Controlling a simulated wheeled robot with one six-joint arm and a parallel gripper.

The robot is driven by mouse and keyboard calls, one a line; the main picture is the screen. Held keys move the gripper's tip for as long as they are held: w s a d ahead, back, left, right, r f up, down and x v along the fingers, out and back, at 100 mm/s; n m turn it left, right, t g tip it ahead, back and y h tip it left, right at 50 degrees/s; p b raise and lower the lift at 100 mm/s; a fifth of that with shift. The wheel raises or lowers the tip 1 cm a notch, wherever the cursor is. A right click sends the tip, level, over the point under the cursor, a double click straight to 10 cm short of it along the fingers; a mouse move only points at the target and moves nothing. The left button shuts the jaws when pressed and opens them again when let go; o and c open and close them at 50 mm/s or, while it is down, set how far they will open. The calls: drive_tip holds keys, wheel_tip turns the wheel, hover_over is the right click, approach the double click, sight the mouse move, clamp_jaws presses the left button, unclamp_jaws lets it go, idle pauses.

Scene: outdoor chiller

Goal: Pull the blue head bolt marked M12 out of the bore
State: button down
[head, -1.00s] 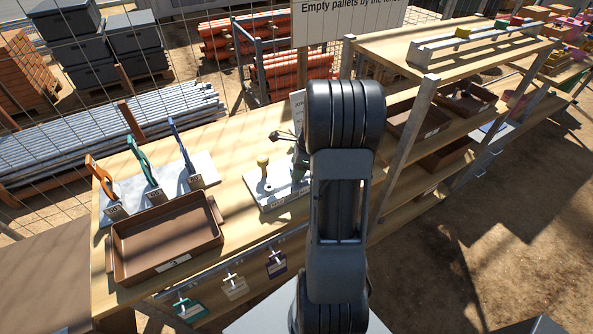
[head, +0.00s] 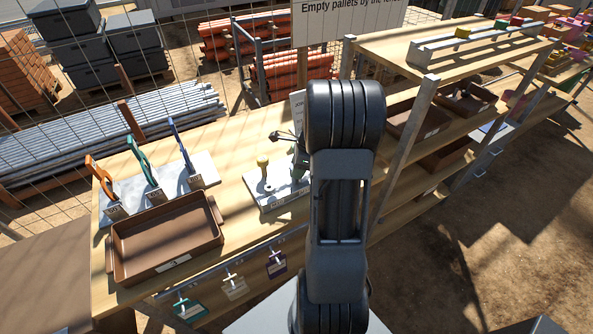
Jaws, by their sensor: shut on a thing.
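The bore block, a pale plate (head: 290,198) with a label on its front edge, lies on the wooden bench. A yellow-headed bolt (head: 263,166) stands upright at its left end. A dark, greenish upright piece (head: 299,163) shows at the right end, partly covered by my arm; I cannot tell what it is. I do not see the blue head bolt marked M12 or its bore; my arm blocks the view of the block's right side. My gripper is hidden behind my arm too, so its jaws and anything in them do not show.
An empty brown tray (head: 165,240) sits at the bench's front left. Behind it a rack (head: 198,182) holds orange, green and blue-handled tools. Tags (head: 276,263) hang along the front edge. A shelf post (head: 405,150) stands close to the right of my arm.

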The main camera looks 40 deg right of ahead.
drive_tip(key=shift+r+p, duration=0.7)
drive_tip(key=shift+r, duration=0.1)
drive_tip(key=shift+r+p, duration=2.35)
drive_tip(key=shift+r, duration=0.35)
drive_tip(key=c, duration=1.2)
unclamp_jaws()
clamp_jaws()
